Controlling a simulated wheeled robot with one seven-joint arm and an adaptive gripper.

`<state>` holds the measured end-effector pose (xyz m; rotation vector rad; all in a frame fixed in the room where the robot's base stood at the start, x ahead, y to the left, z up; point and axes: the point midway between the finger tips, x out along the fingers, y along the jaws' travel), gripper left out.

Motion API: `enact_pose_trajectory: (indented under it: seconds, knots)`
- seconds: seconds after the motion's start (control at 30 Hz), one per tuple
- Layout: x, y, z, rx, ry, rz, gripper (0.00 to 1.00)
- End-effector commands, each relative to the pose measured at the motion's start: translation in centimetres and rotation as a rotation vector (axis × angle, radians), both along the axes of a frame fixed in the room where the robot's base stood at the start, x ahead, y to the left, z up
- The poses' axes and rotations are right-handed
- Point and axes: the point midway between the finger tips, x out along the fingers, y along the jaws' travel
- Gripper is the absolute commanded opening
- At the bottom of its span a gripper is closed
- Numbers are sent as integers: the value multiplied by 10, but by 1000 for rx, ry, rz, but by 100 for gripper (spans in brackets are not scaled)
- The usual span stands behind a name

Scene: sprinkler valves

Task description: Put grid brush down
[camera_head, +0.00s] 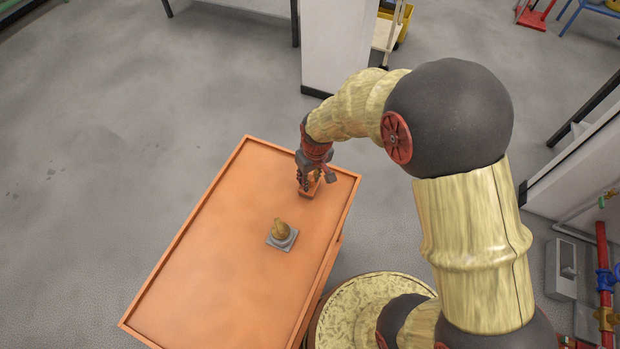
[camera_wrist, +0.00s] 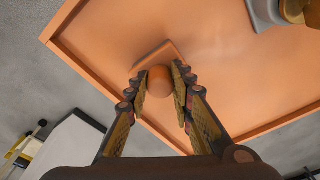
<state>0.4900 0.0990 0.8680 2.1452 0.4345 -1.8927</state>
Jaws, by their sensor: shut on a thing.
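The grid brush (camera_head: 307,191) has an orange square base and an orange-brown rounded handle. It is at the far right corner of the orange tabletop (camera_head: 215,275). My gripper (camera_head: 309,178) points down over it and is shut on its handle. In the wrist view the handle of the grid brush (camera_wrist: 159,83) is between the two fingertips (camera_wrist: 161,86), and the base shows beyond it, close to the tabletop (camera_wrist: 215,50). I cannot tell whether the base touches the surface. The fingers partly hide the brush.
A second object with a grey square base and a yellow-brown knob (camera_head: 281,231) stands near the middle of the tabletop. A raised rim (camera_head: 190,220) runs around the table. The near left part of the top is clear. A white cabinet (camera_head: 338,45) stands behind.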

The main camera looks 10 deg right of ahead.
Motion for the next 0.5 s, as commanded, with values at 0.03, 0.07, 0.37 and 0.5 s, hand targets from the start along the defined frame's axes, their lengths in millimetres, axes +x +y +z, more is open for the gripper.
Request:
enact_pose_trajectory:
  seconds: [0.03,0.07,0.37,0.5]
  knots:
    - [0,0,-2,0,0,0,0]
    - [0,0,-3,0,0,0,0]
    - [-1,0,-3,0,1,0,39]
    - [-1,0,-3,0,1,0,42]
